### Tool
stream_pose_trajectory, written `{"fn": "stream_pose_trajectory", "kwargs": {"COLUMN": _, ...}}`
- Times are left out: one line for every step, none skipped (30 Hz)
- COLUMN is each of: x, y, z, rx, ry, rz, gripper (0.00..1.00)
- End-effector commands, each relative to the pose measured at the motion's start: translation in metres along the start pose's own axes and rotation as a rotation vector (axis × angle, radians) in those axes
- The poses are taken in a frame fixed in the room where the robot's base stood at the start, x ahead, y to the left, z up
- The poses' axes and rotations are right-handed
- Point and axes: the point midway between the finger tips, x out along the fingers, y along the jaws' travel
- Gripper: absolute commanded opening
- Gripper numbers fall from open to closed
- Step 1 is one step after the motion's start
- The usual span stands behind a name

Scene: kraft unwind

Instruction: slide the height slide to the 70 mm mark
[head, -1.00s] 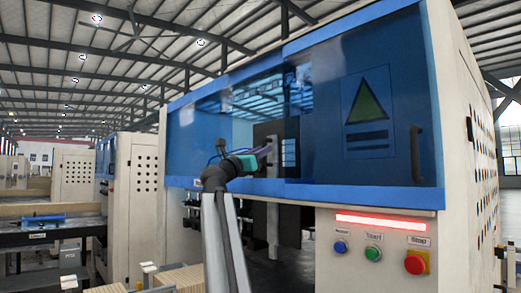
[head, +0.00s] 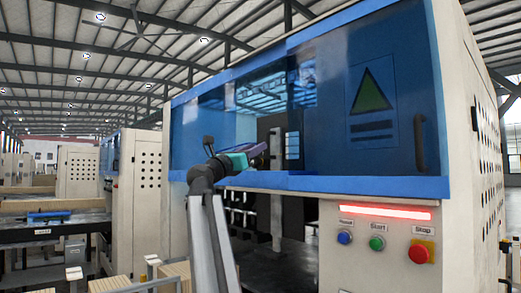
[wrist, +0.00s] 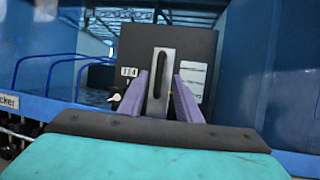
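My gripper (head: 257,151) has a teal body and purple fingers. It points into the opening of the blue-and-white machine, in front of a dark panel. In the wrist view the gripper (wrist: 160,100) is open, with its fingers apart. Between them in the picture stands an upright grey metal plate (wrist: 166,57) with a dark elongated slot or handle (wrist: 157,75); it may be the height slide. I cannot tell whether the fingers touch it. The fingers and gripper body hide its lower part. No 70 mm mark is readable.
A small numbered label (wrist: 129,72) and a pale knob (wrist: 113,97) are left of the plate; a white label (wrist: 192,78) is right. Blue hoses (wrist: 45,62) run at the left. The blue door (head: 375,110) covers the right. Buttons, including the red stop (head: 421,252), sit below.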

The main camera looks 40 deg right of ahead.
Motion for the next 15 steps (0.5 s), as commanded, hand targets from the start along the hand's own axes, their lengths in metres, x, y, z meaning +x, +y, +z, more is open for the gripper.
{"fn": "stream_pose_trajectory", "kwargs": {"x": -0.011, "y": 0.0, "z": -0.003, "rx": 0.001, "ry": 0.0, "rz": 0.002, "gripper": 0.31}}
{"fn": "stream_pose_trajectory", "kwargs": {"x": -0.016, "y": 0.0, "z": -0.003, "rx": 0.001, "ry": 0.0, "rz": 0.002, "gripper": 0.31}}
{"fn": "stream_pose_trajectory", "kwargs": {"x": -0.023, "y": -0.001, "z": -0.003, "rx": 0.001, "ry": 0.001, "rz": 0.002, "gripper": 0.31}}
{"fn": "stream_pose_trajectory", "kwargs": {"x": -0.027, "y": -0.001, "z": -0.003, "rx": 0.001, "ry": 0.001, "rz": 0.002, "gripper": 0.31}}
{"fn": "stream_pose_trajectory", "kwargs": {"x": -0.032, "y": 0.0, "z": -0.003, "rx": 0.001, "ry": 0.001, "rz": 0.002, "gripper": 0.31}}
{"fn": "stream_pose_trajectory", "kwargs": {"x": -0.038, "y": 0.0, "z": -0.003, "rx": 0.001, "ry": 0.001, "rz": 0.003, "gripper": 0.31}}
{"fn": "stream_pose_trajectory", "kwargs": {"x": -0.043, "y": 0.0, "z": -0.003, "rx": 0.0, "ry": 0.001, "rz": 0.002, "gripper": 0.31}}
{"fn": "stream_pose_trajectory", "kwargs": {"x": -0.047, "y": -0.001, "z": -0.003, "rx": 0.0, "ry": 0.001, "rz": 0.002, "gripper": 0.31}}
{"fn": "stream_pose_trajectory", "kwargs": {"x": -0.052, "y": -0.001, "z": -0.003, "rx": 0.0, "ry": 0.001, "rz": 0.001, "gripper": 0.31}}
{"fn": "stream_pose_trajectory", "kwargs": {"x": -0.055, "y": -0.001, "z": -0.003, "rx": 0.0, "ry": 0.001, "rz": 0.001, "gripper": 0.31}}
{"fn": "stream_pose_trajectory", "kwargs": {"x": -0.059, "y": 0.0, "z": -0.003, "rx": 0.0, "ry": 0.001, "rz": 0.001, "gripper": 0.31}}
{"fn": "stream_pose_trajectory", "kwargs": {"x": -0.062, "y": 0.0, "z": -0.002, "rx": 0.0, "ry": 0.001, "rz": 0.001, "gripper": 0.31}}
{"fn": "stream_pose_trajectory", "kwargs": {"x": -0.065, "y": 0.0, "z": -0.002, "rx": 0.0, "ry": 0.001, "rz": 0.001, "gripper": 0.31}}
{"fn": "stream_pose_trajectory", "kwargs": {"x": -0.067, "y": 0.0, "z": -0.002, "rx": 0.0, "ry": 0.001, "rz": 0.001, "gripper": 0.31}}
{"fn": "stream_pose_trajectory", "kwargs": {"x": -0.069, "y": 0.0, "z": -0.002, "rx": 0.0, "ry": 0.001, "rz": 0.001, "gripper": 0.31}}
